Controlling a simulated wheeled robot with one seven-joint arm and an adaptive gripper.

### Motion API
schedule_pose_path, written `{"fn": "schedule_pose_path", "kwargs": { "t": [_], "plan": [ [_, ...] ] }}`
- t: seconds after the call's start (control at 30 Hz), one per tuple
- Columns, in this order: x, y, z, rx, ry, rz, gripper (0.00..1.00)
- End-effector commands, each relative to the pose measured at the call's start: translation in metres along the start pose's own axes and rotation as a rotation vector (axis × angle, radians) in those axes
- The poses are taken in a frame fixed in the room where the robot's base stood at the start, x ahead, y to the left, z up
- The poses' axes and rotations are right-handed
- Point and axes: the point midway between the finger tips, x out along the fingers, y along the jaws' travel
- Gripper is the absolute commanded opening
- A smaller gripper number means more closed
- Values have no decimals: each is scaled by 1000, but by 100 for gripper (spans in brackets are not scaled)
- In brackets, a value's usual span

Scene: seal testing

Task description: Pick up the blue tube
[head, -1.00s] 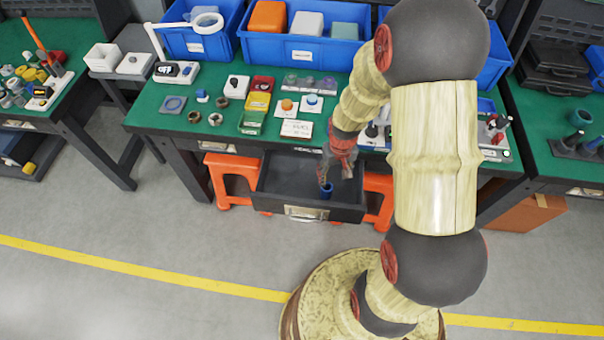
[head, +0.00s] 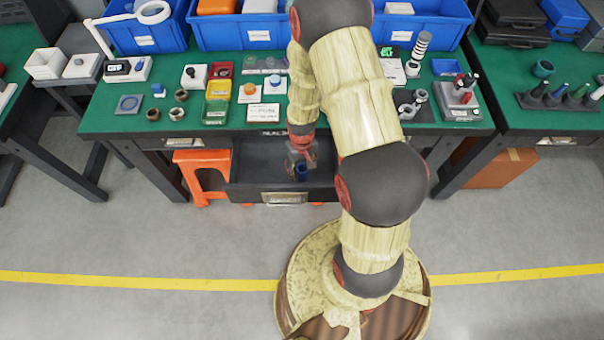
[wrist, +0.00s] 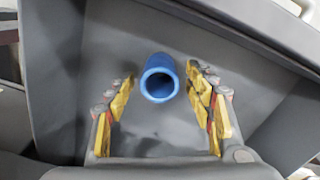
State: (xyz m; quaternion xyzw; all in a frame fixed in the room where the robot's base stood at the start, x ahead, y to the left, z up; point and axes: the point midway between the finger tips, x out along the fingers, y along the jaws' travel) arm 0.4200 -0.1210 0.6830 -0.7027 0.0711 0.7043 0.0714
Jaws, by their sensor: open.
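The blue tube (wrist: 159,78) stands in the open drawer (head: 245,190) under the green workbench. In the wrist view its round open end faces the camera. My gripper (wrist: 163,80) is open, with one yellow-padded finger on each side of the tube and a gap on both sides. In the head view my gripper (head: 300,160) reaches down into the drawer, and the blue tube (head: 301,173) shows just below it.
The drawer's front wall with its label (head: 284,197) is close to the tube. The green bench top (head: 130,85) above holds small parts, trays and blue bins (head: 240,30). An orange stool (head: 195,165) stands left of the drawer.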

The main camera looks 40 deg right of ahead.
Motion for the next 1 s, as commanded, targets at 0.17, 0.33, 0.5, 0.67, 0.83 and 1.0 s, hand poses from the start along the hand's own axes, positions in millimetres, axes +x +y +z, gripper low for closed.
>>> {"fn": "schedule_pose_path", "kwargs": {
  "t": [0.17, 0.33, 0.5, 0.67, 0.83, 1.0],
  "plan": [
    [0, 0, -1, 0, 2, 0, 54],
    [0, 0, -1, 0, 2, 0, 46],
    [0, 0, -1, 0, 2, 0, 37],
    [0, 0, -1, 0, 2, 0, 28],
    [0, 0, -1, 0, 2, 0, 18],
    [0, 0, -1, 0, 2, 0, 8]
  ]
}}
